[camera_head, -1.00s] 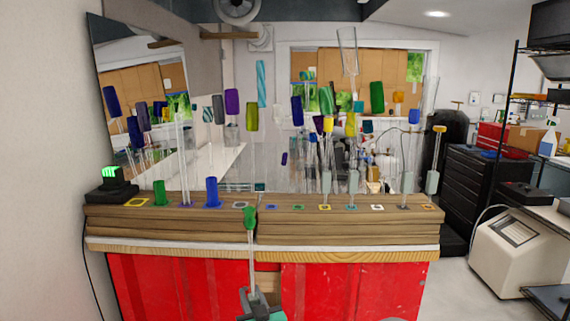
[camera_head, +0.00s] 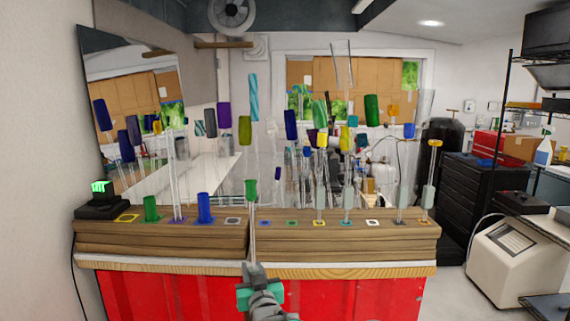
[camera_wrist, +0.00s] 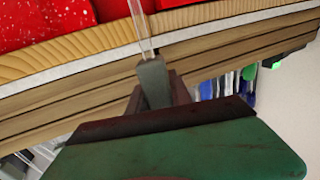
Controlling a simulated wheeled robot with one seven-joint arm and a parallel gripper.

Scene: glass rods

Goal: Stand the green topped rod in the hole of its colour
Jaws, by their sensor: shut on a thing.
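The green topped rod (camera_head: 251,190) is a thin clear rod with a green cap. It stands nearly upright in front of the wooden rack, with its cap above the rack's top. My gripper (camera_head: 254,271) is shut on its lower part, below the rack's top edge. In the wrist view the clear shaft (camera_wrist: 139,25) rises from between the fingertips of my gripper (camera_wrist: 153,82). A green-rimmed hole (camera_head: 292,223) shows on the rack top, right of the rod. The rod's lower end is not clearly visible.
The wooden rack (camera_head: 160,244) has several colour-rimmed holes, including a yellow one (camera_head: 127,217) and a white one (camera_head: 372,223). A short green piece (camera_head: 151,210) and a blue one (camera_head: 205,209) stand on its left half. Several tall rods stand along it.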

